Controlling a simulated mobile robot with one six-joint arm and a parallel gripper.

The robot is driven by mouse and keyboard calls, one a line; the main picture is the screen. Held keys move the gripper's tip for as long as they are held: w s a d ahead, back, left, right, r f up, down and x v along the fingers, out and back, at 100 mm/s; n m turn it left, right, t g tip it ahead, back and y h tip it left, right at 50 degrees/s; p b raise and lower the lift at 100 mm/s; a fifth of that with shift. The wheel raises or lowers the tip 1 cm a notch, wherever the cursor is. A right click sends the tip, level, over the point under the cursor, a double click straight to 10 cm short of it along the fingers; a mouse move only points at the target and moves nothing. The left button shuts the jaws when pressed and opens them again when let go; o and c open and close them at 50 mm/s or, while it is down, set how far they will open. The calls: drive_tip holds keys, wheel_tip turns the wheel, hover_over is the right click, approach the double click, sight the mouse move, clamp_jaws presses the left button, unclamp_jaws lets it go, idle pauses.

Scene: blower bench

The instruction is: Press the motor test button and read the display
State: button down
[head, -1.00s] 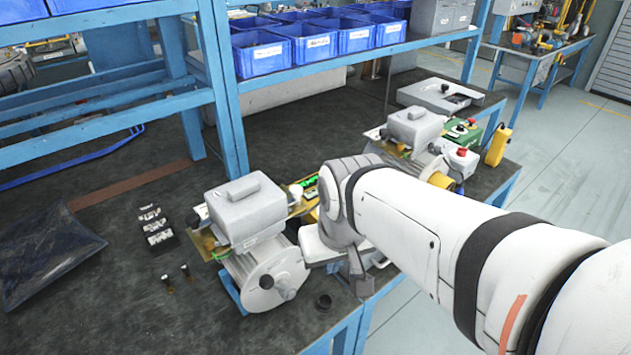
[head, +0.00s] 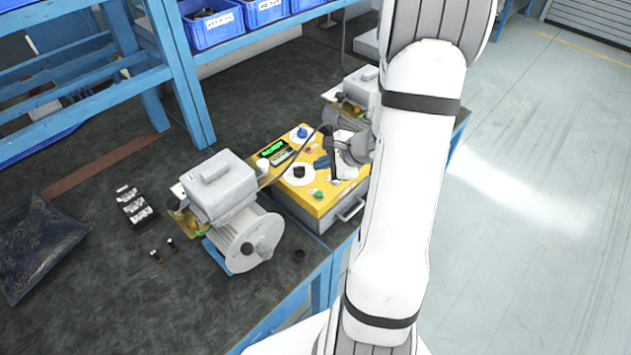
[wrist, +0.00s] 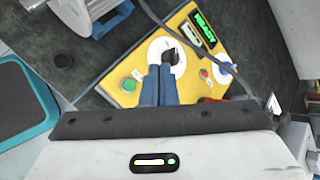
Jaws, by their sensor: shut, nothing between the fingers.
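The yellow test box (head: 325,203) stands on the bench right of the grey motor (head: 245,238). Its lit green display (head: 273,147) also shows in the wrist view (wrist: 204,32); the text looks like "READY" but is tilted and small. The box's top carries a green button (wrist: 130,85), a small red button (wrist: 203,73), a black knob (wrist: 170,54) on a white dial and a blue knob (head: 302,132). My gripper (head: 317,163) is shut and empty over the box. In the wrist view its blue fingertips (wrist: 166,67) overlap the white dial by the black knob; contact cannot be told.
A dark cable (wrist: 185,38) crosses above the box. Small black parts (head: 135,207) and a dark bag (head: 38,245) lie on the left of the bench. Blue bins (head: 213,25) sit on the shelf behind. A second motor unit (head: 358,85) stands beyond the box.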

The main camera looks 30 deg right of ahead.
drive_tip(key=shift+d+f, duration=0.2)
drive_tip(key=shift+d, duration=0.15)
drive_tip(key=shift+f, duration=0.1)
drive_tip(key=b, duration=0.5)
hover_over(319, 195)
drive_tip(key=d, duration=0.1)
drive_tip(key=f, duration=0.7)
drive_tip(key=shift+s+f, duration=0.25)
drive_tip(key=shift+f, duration=0.15)
drive_tip(key=shift+f+b, duration=0.4)
drive_tip(key=shift+b, duration=0.35)
idle(0.4)
drive_tip(key=shift+f+b, duration=0.45)
drive_tip(key=shift+b, duration=0.3)
